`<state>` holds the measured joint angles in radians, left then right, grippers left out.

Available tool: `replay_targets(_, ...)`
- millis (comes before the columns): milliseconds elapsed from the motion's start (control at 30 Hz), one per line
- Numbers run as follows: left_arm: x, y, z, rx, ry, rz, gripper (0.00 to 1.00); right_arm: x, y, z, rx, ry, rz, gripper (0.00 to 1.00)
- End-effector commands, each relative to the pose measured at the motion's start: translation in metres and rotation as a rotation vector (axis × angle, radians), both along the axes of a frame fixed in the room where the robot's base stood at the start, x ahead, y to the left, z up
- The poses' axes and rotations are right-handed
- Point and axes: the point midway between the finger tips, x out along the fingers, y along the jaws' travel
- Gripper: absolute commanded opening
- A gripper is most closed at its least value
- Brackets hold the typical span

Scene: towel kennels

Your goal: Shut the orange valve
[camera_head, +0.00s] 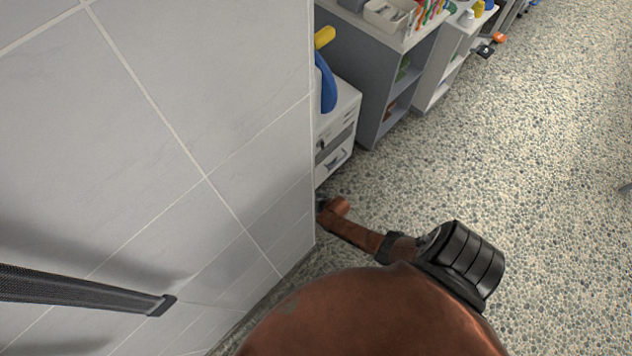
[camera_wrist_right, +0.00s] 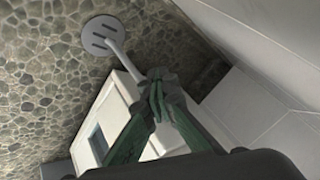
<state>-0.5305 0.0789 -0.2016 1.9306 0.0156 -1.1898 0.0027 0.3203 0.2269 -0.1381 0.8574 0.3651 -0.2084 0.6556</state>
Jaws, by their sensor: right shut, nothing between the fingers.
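I make out no orange valve in either view. My right gripper (camera_wrist_right: 157,82) shows in the right wrist view, its dark green fingers shut together. A grey slotted disc on a pale stem (camera_wrist_right: 104,38) lies just beyond the fingertips; whether the stem touches them I cannot tell. In the head view my brown arm reaches toward the wall corner, where its far end is partly hidden. My left gripper is not in view.
A tiled wall (camera_head: 130,120) fills the left, with a black bar (camera_head: 80,288) in front. Beyond its corner stand a white drawer unit (camera_head: 340,135), a blue object (camera_head: 327,85), a yellow one (camera_head: 324,38) and grey shelves (camera_head: 375,60). The pebbled floor (camera_head: 540,150) is open at right.

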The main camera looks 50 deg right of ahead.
Motion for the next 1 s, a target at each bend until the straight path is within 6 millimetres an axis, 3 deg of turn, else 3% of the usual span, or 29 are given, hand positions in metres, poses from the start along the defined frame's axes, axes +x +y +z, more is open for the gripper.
replay_targets(267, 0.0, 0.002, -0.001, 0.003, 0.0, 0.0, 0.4, 0.002, -0.002, 0.0, 0.001, -0.001, 0.002, 0.0)
replay_targets(633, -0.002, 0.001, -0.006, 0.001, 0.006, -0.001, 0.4, 0.009, -0.022, 0.003, -0.005, -0.007, -0.005, 0.0)
replay_targets(767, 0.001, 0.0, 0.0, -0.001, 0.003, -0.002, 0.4, 0.011, -0.022, 0.004, -0.006, -0.011, -0.007, 0.0)
replay_targets(900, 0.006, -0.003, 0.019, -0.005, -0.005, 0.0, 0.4, 0.012, -0.023, 0.004, -0.006, -0.012, -0.006, 0.0)
replay_targets(1000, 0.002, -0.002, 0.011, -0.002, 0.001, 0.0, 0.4, -0.001, -0.016, 0.002, -0.003, -0.008, -0.001, 0.0)
